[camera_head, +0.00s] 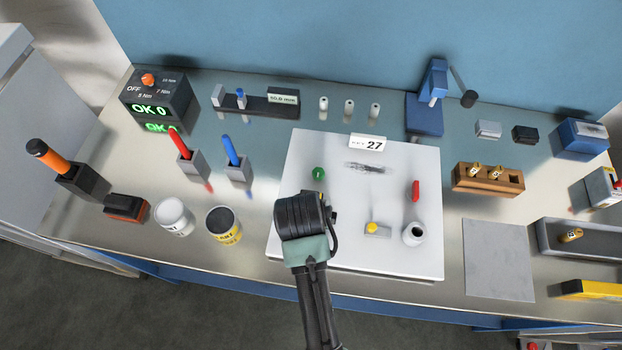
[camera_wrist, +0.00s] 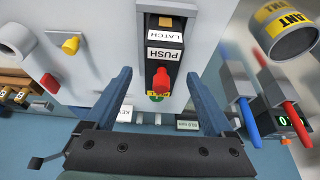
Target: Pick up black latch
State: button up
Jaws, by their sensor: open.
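A black latch unit (camera_wrist: 151,67) with white LATCH and PUSH labels shows in the wrist view, on the white board (camera_wrist: 85,22). A red knob (camera_wrist: 162,82) with a green part beneath it is at its lower end. My gripper (camera_wrist: 161,74) is open, with one blue-grey finger on each side of the latch unit and nothing held. Contact cannot be told. In the head view my wrist (camera_head: 302,216) is over the board's left part and hides most of the latch unit; a green part (camera_head: 318,174) shows just beyond it.
On the board, a yellow knob (camera_head: 371,227), a white cylinder (camera_head: 414,234) and a red handle (camera_head: 415,190) stand to the right. Red (camera_head: 179,143) and blue (camera_head: 231,150) tools in holders and two cans stand left. A bare grey mat (camera_head: 497,260) lies right.

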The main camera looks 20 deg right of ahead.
jog(key=shift+x, duration=1.4)
grip_shut()
